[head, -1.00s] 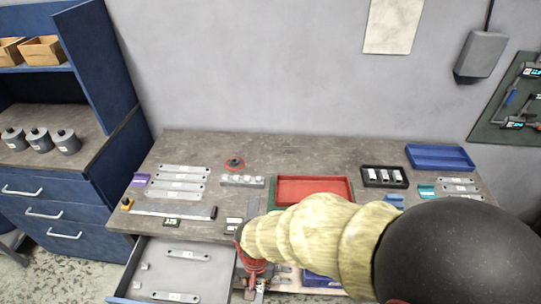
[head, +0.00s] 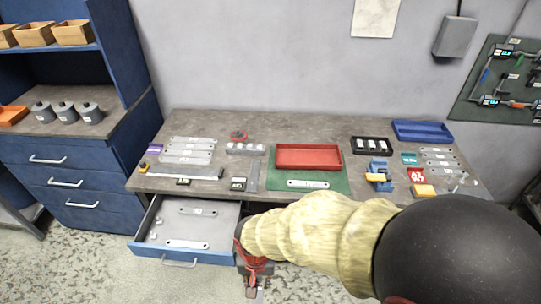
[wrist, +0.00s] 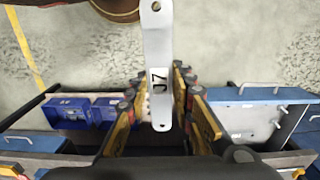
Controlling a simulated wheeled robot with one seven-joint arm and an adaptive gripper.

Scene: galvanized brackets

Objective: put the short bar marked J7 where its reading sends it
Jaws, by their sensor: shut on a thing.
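The short bar marked J7 (wrist: 157,50) is a flat pale metal strip with a hole near each end. In the wrist view it stands lengthwise between the fingers of my gripper (wrist: 160,100), which is shut on it. In the head view my gripper (head: 252,284) hangs low over the floor in front of the bench, right of the open drawer; the bar is hard to make out there. A red tray (head: 308,168) stands on a green mat (head: 270,181), with another labelled bar (head: 307,184) in front of it.
The open drawer (head: 185,257) juts out, holding bars and small pieces. On the bench are a caliper-like tool (head: 180,175), stacked bars (head: 187,150), a black tray (head: 370,145) and a blue tray (head: 422,131). Blue bins (wrist: 88,112) show below the bench in the wrist view.

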